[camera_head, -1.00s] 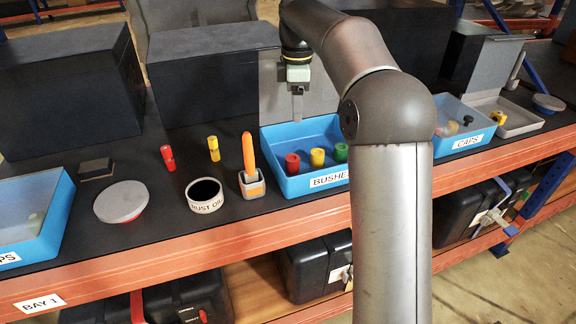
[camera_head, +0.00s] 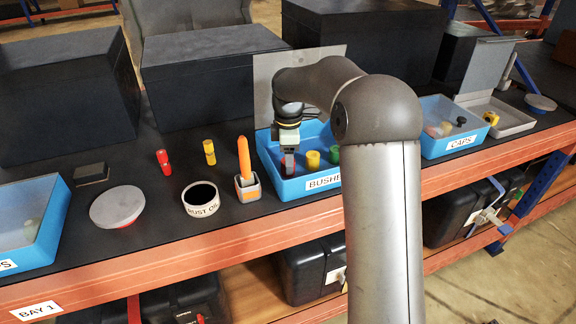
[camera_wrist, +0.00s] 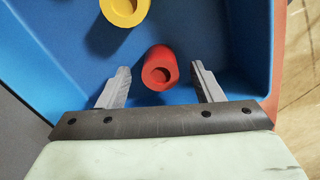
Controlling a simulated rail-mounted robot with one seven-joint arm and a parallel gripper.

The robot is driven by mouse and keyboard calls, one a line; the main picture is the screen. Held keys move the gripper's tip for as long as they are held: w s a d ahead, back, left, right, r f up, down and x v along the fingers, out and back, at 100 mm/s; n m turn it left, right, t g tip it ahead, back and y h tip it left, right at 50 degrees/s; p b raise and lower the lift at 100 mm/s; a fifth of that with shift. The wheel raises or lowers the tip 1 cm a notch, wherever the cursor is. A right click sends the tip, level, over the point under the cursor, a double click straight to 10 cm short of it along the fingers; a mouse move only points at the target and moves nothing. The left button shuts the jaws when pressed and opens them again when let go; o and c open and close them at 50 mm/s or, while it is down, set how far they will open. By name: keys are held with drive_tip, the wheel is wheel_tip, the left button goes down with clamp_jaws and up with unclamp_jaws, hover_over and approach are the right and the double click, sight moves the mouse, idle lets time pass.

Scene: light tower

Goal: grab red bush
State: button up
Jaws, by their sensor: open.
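The red bush (camera_wrist: 160,68) is a short red cylinder with a hole in its top, standing in the blue bin labelled "BUSHES" (camera_head: 322,183). In the wrist view it lies between and slightly beyond the fingertips of my gripper (camera_wrist: 161,72), which is open with a clear gap on each side. In the head view my gripper (camera_head: 288,165) is lowered into the left part of the bin and mostly hides the red bush. A yellow bush (camera_head: 312,160) and a green bush (camera_head: 335,155) stand to its right. The yellow one also shows in the wrist view (camera_wrist: 124,8).
The bin's walls stand close around my gripper. Left of the bin are a small holder (camera_head: 248,188) with an orange-handled tool, a "RUST" tin (camera_head: 201,198), and red (camera_head: 163,162) and yellow (camera_head: 209,152) pieces. The caps bin (camera_head: 455,130) is at right; dark boxes stand behind.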

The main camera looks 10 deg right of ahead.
drive_tip(key=shift+f, duration=1.2)
drive_tip(key=c, duration=1.1)
drive_tip(key=shift+r, duration=0.1)
